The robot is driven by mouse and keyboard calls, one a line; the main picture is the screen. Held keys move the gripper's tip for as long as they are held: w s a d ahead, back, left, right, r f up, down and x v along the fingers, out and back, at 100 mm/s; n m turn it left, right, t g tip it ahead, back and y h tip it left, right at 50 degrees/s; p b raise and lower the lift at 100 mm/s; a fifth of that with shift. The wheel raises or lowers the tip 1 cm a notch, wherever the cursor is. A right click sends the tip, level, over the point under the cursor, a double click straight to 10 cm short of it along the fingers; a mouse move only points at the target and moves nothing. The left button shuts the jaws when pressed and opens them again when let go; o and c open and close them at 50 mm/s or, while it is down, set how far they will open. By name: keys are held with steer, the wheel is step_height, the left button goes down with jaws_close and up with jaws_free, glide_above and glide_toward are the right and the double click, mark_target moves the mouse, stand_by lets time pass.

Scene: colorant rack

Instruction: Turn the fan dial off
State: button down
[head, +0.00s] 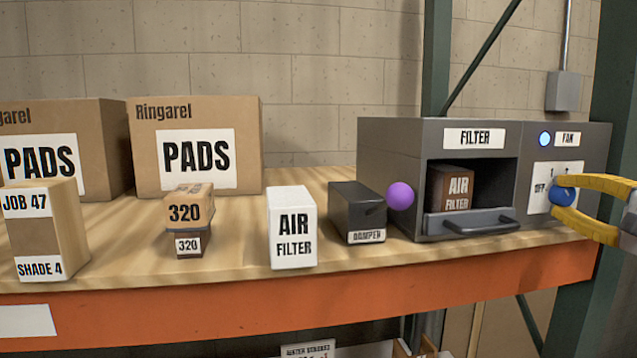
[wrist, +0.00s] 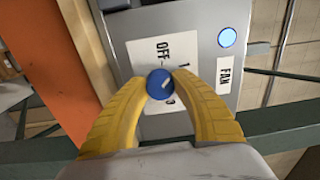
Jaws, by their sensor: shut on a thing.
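The blue fan dial (head: 563,196) is on the right front of the grey filter unit (head: 385,158), over a white label plate with an OFF mark. My yellow gripper (head: 562,197) reaches in from the right edge in the head view. In the wrist view my gripper (wrist: 159,88) has its two fingertips against both sides of the dial (wrist: 160,84), shut on it. The dial's pale pointer mark shows, slanted, with the OFF text (wrist: 163,50) beyond it. A blue-lit round lamp (head: 544,139) beside the FAN label (head: 568,139) is above the dial.
The filter bay holds a brown air filter box (head: 451,188) behind an open-fronted drawer with a handle (head: 480,219). A purple ball (head: 400,196) touches or overlaps the unit's left side. A dark damper box (head: 357,208) and a white air filter box (head: 291,227) stand left on the shelf. A green post is at right.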

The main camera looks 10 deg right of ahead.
steer(key=n, duration=0.5)
steer(key=shift+n+b, duration=0.3)
steer(key=shift+b, duration=0.05)
stand_by(0.4)
steer(key=c, duration=1)
jaws_free()
steer(key=shift+w, duration=0.1)
